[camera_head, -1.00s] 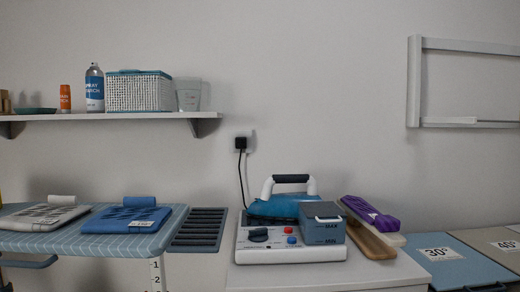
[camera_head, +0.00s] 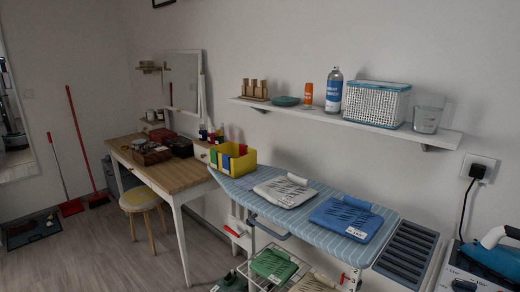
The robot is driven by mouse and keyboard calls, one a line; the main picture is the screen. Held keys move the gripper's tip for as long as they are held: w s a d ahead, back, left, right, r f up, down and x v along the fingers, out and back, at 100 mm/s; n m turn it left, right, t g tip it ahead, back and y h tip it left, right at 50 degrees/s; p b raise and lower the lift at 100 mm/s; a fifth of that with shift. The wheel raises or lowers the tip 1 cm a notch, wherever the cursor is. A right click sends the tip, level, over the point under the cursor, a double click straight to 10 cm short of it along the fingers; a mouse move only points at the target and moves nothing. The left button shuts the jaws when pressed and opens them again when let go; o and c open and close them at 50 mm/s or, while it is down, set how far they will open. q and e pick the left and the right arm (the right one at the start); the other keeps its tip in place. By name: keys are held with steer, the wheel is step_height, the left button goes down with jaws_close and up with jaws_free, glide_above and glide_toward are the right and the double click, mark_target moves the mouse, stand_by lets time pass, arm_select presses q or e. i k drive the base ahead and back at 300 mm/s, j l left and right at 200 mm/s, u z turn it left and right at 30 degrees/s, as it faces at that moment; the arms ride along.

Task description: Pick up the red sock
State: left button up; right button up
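I cannot make out a red sock for certain. A yellow box (camera_head: 232,160) at the left end of the ironing board has small blue, green and red pieces at it; the red piece (camera_head: 242,149) is too small to identify. A dark red item (camera_head: 162,135) lies at the back of the wooden table, also unclear. Neither of my grippers is in view.
The ironing board (camera_head: 310,222) holds a grey folded item (camera_head: 286,191) and a blue one (camera_head: 346,218). A wooden table (camera_head: 165,170), stool (camera_head: 140,199), red broom (camera_head: 84,140) and floor tray (camera_head: 32,229) stand left. Open floor (camera_head: 95,255) lies in front.

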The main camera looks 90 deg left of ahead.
mark_target(242, 148)
steer(key=k+j+u, duration=0.1)
steer(key=j+u, duration=0.9)
steer(key=k+l, duration=0.05)
